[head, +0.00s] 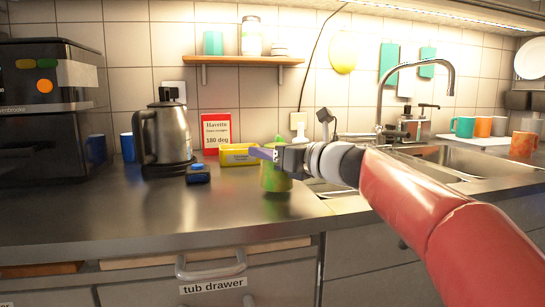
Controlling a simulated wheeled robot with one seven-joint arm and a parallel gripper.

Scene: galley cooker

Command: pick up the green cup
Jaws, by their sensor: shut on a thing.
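The green cup (275,181), yellow-green in this light, is upright at the counter's right part, left of the sink. My gripper (264,154) reaches in from the right and is shut on the cup near its rim. The fingers and wrist hide part of the cup's top. I cannot tell whether its base touches the counter or is slightly above it.
A yellow box (238,157) stands just behind and left of the cup. A steel kettle (168,135) and a dark block with a blue top (198,173) are further left. The faucet (418,68) rises at right. The front counter (130,215) is clear.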

